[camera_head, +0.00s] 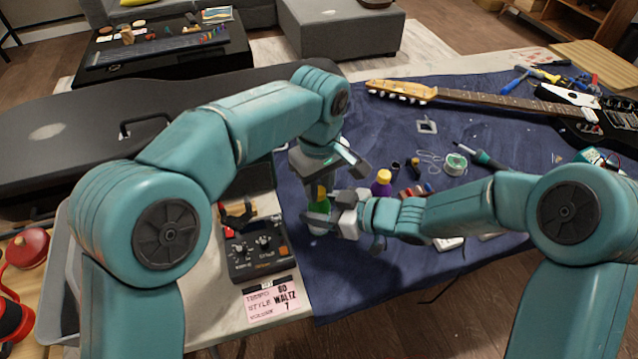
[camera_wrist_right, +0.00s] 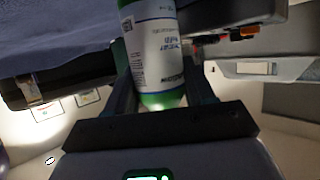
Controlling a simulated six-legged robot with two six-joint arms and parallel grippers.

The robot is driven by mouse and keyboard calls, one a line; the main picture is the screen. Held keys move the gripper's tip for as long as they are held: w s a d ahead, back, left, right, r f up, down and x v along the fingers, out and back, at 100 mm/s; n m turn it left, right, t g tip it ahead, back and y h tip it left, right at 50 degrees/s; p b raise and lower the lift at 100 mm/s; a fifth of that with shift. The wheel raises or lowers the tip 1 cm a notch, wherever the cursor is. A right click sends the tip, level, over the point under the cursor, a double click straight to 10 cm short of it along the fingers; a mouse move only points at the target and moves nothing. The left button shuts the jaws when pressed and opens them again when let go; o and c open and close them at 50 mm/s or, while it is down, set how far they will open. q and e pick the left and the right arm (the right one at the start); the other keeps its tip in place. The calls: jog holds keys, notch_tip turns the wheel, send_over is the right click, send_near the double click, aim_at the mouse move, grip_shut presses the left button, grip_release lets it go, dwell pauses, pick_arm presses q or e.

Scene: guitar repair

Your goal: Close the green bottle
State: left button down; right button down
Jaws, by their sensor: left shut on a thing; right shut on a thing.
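The green bottle (camera_head: 320,206) stands at the left part of the blue mat in the head view, mostly hidden by my grippers. My right gripper (camera_head: 318,218) is shut around its body. In the right wrist view the bottle (camera_wrist_right: 158,50) is green with a white label, between the two fingers (camera_wrist_right: 160,92); its top is out of frame. My left gripper (camera_head: 318,188) is directly above the bottle, pointing down, shut on a small yellowish piece that looks like the cap (camera_head: 321,191). I cannot tell whether the cap touches the bottle's neck.
A purple bottle with a yellow cap (camera_head: 381,184) stands close to the right. A dark pedal box (camera_head: 257,257) is at the left front. A guitar (camera_head: 500,100), a solder spool (camera_head: 455,164) and tools lie on the blue mat (camera_head: 355,275). A black case (camera_head: 60,135) is behind left.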

pick_arm(q)
jog(key=m, duration=0.9)
jog(key=shift+m, duration=0.4)
jog(key=m, duration=1)
jog(key=c, duration=0.9)
grip_release()
jog(key=shift+r, duration=2.2)
